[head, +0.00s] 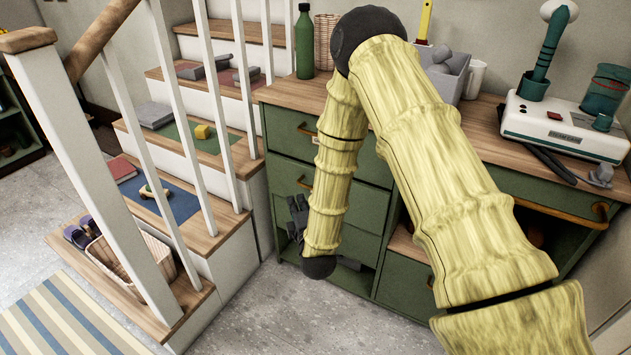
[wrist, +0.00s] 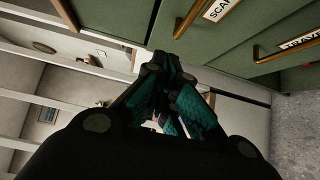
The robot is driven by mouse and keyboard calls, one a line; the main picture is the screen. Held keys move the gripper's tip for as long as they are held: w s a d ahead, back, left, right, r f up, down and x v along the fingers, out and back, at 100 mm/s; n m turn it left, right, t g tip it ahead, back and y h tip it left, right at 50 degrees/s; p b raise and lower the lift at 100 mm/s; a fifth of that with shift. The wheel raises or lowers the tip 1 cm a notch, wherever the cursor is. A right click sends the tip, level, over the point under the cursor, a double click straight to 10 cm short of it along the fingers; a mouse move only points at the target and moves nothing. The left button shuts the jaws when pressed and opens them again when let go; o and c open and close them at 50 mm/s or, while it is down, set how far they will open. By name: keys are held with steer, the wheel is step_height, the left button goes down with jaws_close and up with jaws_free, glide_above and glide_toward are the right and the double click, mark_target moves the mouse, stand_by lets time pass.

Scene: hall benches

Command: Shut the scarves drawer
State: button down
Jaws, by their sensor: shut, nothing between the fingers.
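The scarves drawer is a green front in the left column of the cabinet. In the wrist view the scarves drawer (wrist: 232,40) has a brass handle and a partly cut-off label reading "SCA". In the head view my arm covers part of the scarves drawer (head: 370,200). A pale strip shows along its edge in the wrist view; how far it stands out, I cannot tell. My gripper (head: 297,215) is low in front of the column's left side. In the wrist view my gripper (wrist: 165,58) is shut and empty, its tips close to the fronts; contact is unclear.
White-railed stairs (head: 190,215) with several objects stand left of the cabinet. The wooden countertop (head: 290,93) carries a green bottle (head: 304,42) and a white machine (head: 562,128). Grey floor (head: 270,320) is clear in front.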

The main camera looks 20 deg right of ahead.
steer(key=s+d+r, duration=0.1)
steer(key=s+d, duration=0.3)
steer(key=s, duration=0.1)
steer(key=shift+w+d+r+b, duration=0.1)
steer(key=shift+w+d+b, duration=0.5)
steer(key=shift+w, duration=1.25)
steer(key=shift+w+d+r+b, duration=0.15)
steer(key=shift+w+d, duration=0.8)
steer(key=shift+w, duration=0.9)
steer(key=shift+w+d+b, duration=0.4)
steer(key=shift+w+d, duration=0.35)
steer(key=shift+w, duration=1.1)
steer(key=shift+p, duration=0.3)
